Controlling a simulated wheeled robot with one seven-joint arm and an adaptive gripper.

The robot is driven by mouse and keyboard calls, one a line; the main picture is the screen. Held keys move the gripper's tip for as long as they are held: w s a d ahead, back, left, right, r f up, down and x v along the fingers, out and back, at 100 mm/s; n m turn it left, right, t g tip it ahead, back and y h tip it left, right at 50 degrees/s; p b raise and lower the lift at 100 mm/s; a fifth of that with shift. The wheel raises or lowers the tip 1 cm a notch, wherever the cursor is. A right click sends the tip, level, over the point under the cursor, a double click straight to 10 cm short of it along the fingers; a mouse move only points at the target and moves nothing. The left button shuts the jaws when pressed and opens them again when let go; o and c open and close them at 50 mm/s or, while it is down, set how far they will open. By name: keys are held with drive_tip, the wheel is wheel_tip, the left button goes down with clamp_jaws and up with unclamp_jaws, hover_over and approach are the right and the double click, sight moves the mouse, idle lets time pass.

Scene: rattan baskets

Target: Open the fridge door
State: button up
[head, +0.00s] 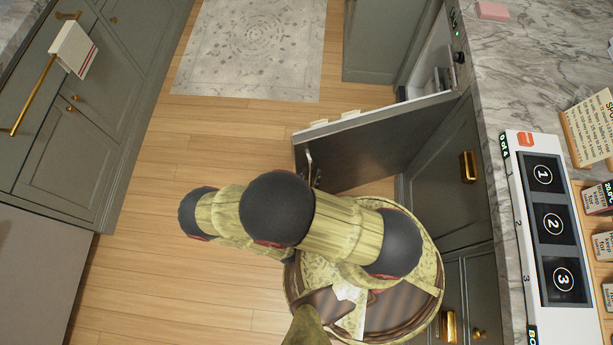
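A dark door panel (385,145) under the right counter stands swung out into the aisle, at a wide angle to the cabinet fronts. A metal handle (309,165) is near its free left end. Behind the door, part of a pale compartment (436,62) with small items shows; I cannot tell for sure that this is the fridge. My arm spans the middle of the view, just below the door. My gripper is not visible, and the arm hides the area below the handle.
A marble counter (500,85) runs along the right, holding a white panel with numbered dark squares (552,222) and small signs. Grey cabinets (75,140) with a hanging towel (73,48) line the left. The wooden floor (150,270) between is clear, with a patterned rug (250,50) beyond.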

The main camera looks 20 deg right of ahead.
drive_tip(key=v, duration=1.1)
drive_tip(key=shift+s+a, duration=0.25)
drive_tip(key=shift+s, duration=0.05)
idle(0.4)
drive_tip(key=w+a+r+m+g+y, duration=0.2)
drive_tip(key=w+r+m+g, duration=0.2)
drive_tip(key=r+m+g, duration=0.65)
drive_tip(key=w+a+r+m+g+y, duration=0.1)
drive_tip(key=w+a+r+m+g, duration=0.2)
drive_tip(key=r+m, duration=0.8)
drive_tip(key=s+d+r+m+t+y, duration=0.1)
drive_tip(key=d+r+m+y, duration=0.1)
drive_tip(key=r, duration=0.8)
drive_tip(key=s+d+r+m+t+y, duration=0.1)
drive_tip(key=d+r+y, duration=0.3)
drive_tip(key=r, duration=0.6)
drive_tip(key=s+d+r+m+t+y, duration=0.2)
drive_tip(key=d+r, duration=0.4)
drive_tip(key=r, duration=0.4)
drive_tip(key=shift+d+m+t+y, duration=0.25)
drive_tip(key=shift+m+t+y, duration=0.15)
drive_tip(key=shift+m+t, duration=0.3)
